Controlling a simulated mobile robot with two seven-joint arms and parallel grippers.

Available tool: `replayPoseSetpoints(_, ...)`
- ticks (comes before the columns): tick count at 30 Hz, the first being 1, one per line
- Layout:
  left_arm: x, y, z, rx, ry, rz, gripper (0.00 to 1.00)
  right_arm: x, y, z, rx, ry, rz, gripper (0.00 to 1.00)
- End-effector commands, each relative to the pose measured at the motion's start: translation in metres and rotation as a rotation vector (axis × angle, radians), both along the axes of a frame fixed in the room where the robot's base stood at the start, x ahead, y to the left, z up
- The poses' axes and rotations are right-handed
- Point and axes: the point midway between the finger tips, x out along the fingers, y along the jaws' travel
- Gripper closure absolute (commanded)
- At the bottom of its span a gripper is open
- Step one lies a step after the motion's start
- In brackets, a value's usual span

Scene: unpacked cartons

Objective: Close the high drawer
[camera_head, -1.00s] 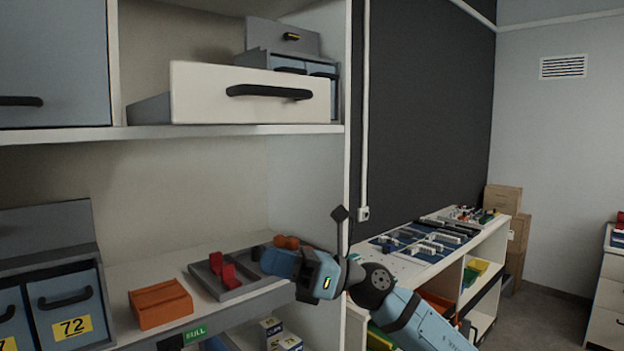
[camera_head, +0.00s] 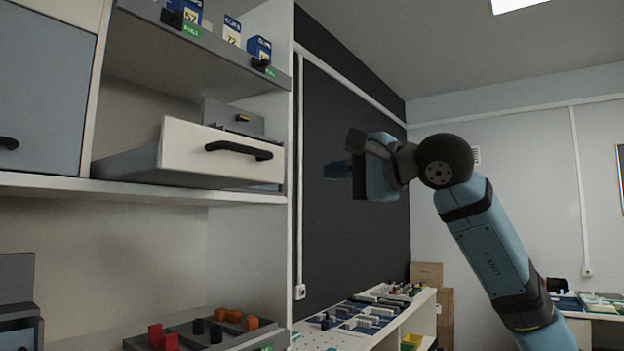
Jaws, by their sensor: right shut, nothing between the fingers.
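The high drawer (camera_head: 215,153) is pulled out of the upper shelf bay. It has a white front, a black bar handle (camera_head: 238,150) and a grey side. My right gripper (camera_head: 338,170) is raised to about the drawer's height, to the right of the drawer front and apart from it, with its fingers toward the left. Its jaws are shut with nothing between them. My left gripper does not show.
A white shelf upright (camera_head: 295,190) stands between the drawer and my right gripper. Above is a shelf with small boxes (camera_head: 258,48). Below, a grey tray (camera_head: 228,335) holds red, black and orange pieces. A side bench (camera_head: 360,325) stands lower right.

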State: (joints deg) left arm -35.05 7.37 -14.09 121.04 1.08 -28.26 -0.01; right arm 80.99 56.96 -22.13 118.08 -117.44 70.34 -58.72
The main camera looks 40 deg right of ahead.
Motion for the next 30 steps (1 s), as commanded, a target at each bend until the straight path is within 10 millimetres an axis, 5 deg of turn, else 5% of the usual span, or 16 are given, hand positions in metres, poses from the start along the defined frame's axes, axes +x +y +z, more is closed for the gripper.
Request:
replayPoseSetpoints(15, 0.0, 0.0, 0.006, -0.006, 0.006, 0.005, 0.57, 0.098, 0.037, 0.0, 0.005, 0.005, 0.006, 1.0)
replayPoseSetpoints(30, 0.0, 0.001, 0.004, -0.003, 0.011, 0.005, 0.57, 0.12, 0.044, -0.001, 0.003, 0.003, 0.005, 1.0)
